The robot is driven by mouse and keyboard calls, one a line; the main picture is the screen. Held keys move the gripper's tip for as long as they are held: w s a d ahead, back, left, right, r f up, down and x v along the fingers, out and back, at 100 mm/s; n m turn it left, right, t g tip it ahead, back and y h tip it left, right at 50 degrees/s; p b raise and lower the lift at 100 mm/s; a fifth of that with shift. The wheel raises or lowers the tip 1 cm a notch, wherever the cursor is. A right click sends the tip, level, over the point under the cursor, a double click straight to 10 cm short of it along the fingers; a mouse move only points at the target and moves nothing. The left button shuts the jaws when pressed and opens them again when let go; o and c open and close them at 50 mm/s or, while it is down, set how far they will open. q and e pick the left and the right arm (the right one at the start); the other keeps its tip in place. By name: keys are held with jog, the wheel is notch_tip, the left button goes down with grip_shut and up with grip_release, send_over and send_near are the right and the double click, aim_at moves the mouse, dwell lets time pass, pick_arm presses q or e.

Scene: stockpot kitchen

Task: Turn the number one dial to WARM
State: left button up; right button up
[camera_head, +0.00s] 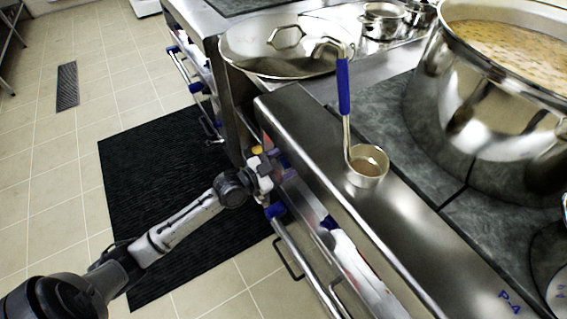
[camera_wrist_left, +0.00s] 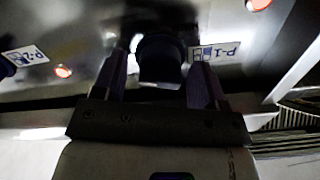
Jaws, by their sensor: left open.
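The dark number one dial (camera_wrist_left: 160,58) is on the steel control panel in the left wrist view, with a P-1 label (camera_wrist_left: 214,52) just to its right. My left gripper (camera_wrist_left: 158,78) is open, with one finger on each side of the dial. I cannot tell whether the fingers touch it. In the head view my left gripper (camera_head: 266,176) is at the front of the range, and the dial itself is hidden there. The dial's pointer and its WARM mark cannot be made out. My right gripper is out of view.
A P-2 label (camera_wrist_left: 25,56) and a lit orange lamp (camera_wrist_left: 62,71) are to the left. A ladle (camera_head: 344,100) stands on the steel front ledge. A large stockpot (camera_head: 480,120) and a wide pan (camera_head: 250,50) are behind. An oven handle (camera_head: 305,265) runs below the panel.

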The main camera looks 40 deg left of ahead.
pick_arm(q)
jog(key=c, duration=0.9)
jog(key=shift+o, duration=0.2)
jog(key=shift+r+n+p, duration=0.2)
jog(key=shift+n+p, duration=0.9)
jog(key=shift+p, duration=0.1)
jog(key=n+p, duration=0.1)
jog(key=n, duration=0.1)
jog(key=shift+n+p, duration=0.3)
jog(key=shift+p, duration=0.1)
jog(key=n+p, duration=0.1)
jog(key=n, duration=0.2)
jog(key=shift+f, duration=0.1)
jog(key=shift+f+n+p, duration=0.1)
jog(key=shift+n+p, duration=0.45)
jog(key=shift+n, duration=0.85)
